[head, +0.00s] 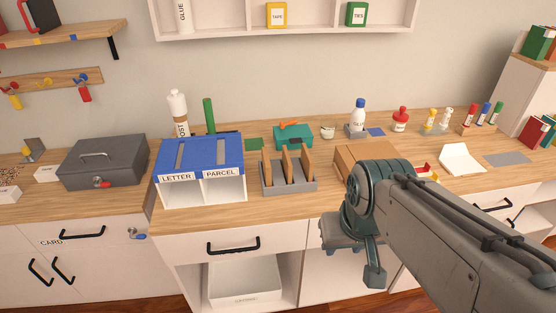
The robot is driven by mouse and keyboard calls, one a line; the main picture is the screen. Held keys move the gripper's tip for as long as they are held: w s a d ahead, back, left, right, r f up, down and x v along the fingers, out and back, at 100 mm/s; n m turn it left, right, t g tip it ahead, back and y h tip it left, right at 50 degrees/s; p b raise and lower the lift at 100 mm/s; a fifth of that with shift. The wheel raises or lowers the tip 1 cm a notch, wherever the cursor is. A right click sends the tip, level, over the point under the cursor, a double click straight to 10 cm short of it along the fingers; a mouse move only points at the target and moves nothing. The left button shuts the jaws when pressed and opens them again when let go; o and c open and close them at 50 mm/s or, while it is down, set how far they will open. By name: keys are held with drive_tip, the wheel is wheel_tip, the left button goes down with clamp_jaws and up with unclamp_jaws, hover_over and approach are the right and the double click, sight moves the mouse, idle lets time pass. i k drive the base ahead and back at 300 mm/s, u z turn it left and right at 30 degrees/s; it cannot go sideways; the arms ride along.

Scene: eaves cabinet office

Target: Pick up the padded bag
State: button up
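I cannot pick out the padded bag for certain. Several brown upright flat pieces (286,165) stand in a grey slotted rack (289,188) in the middle of the counter, and one of them may be the bag. My gripper (357,262) hangs in front of the counter's edge, to the right of and nearer than the rack, apart from it. One dark finger points down; my own wrist hides the rest, so its opening does not show. I see nothing held in it.
A blue-topped LETTER and PARCEL sorter (200,160) stands left of the rack. A brown box (366,156) lies right of it, partly behind my arm. A grey cash box (103,160) is further left. Bottles and a teal box (293,136) line the back. Bare counter (240,210) shows in front.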

sight(266, 165)
drive_tip(key=z, duration=0.45)
drive_tip(key=i, duration=0.9)
drive_tip(key=u, duration=1.2)
